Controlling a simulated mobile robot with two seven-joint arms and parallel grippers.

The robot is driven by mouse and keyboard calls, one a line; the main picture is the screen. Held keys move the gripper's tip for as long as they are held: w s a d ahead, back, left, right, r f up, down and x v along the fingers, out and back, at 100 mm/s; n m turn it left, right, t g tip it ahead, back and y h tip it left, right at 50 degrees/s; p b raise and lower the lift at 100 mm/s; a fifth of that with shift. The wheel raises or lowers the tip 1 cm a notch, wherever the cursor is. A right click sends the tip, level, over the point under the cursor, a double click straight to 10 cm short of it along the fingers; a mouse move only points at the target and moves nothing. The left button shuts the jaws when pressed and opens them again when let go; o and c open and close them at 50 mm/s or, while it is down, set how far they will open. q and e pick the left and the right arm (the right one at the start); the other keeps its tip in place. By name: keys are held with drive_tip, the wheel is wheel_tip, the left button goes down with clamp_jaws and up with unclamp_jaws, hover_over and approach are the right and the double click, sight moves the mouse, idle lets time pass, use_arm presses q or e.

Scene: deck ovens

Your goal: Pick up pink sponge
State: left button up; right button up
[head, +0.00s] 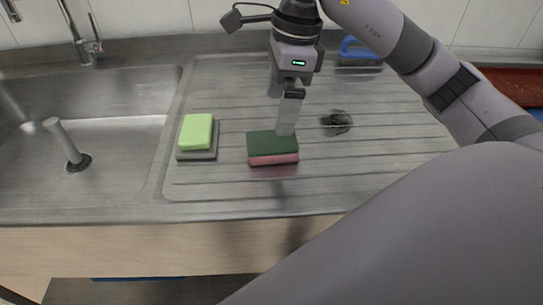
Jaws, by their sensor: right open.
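The pink sponge (273,160) lies on the ribbed steel drainboard, with a dark green layer on top and pink along its front side. My right gripper (286,128) comes down from above and is open. Its fingertips are at the back right part of the sponge; one finger overlaps the sponge's top edge in the picture. I cannot tell whether it touches the sponge. The other finger is mostly hidden. My left gripper is not in view.
A green sponge (196,131) sits on a grey pad left of the pink sponge. A dark scourer (337,122) lies to the right. A sink basin (120,90) with an upright pipe is on the left. A blue-handled thing (359,50) stands at the back.

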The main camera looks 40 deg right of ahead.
sight(272, 141)
drive_tip(key=shift+w+a+f, duration=0.15)
drive_tip(key=shift+f, duration=1.15)
drive_tip(key=shift+w+a+f, duration=0.1)
drive_tip(key=shift+w+f, duration=0.1)
drive_tip(key=shift+f, duration=1.1)
drive_tip(key=shift+w+a+f, duration=0.15)
drive_tip(key=shift+f, duration=1.15)
drive_tip(key=c, duration=1.1)
